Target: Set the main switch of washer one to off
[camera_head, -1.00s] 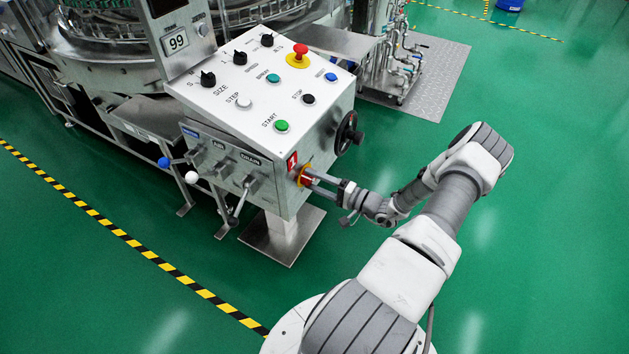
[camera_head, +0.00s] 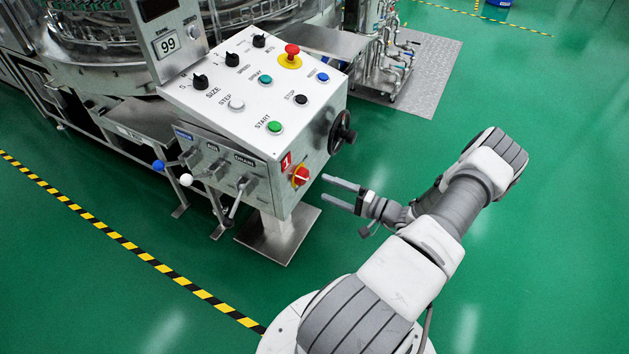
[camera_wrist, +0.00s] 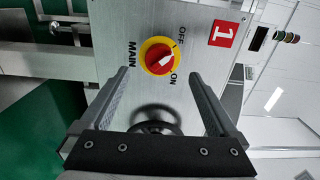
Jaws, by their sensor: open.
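The main switch (camera_head: 300,176) of washer one is a red rotary knob on a yellow ring, on the right side face of the control box, below a red "1" label. In the wrist view the switch (camera_wrist: 157,58) faces me, with MAIN, OFF and ON printed around it. A white mark shows on the knob, but I cannot tell surely which word it points to. My gripper (camera_head: 326,189) is open and empty, a short way right of the switch in the head view. In the wrist view its fingertips (camera_wrist: 158,73) spread on either side of the knob, apart from it.
A black handwheel (camera_head: 342,132) sticks out of the same side face and shows between the fingers in the wrist view (camera_wrist: 155,122). The sloped panel (camera_head: 215,92) carries knobs, buttons and a red emergency stop (camera_head: 291,51). Levers (camera_head: 238,196) stick out in front. Green floor is clear at right.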

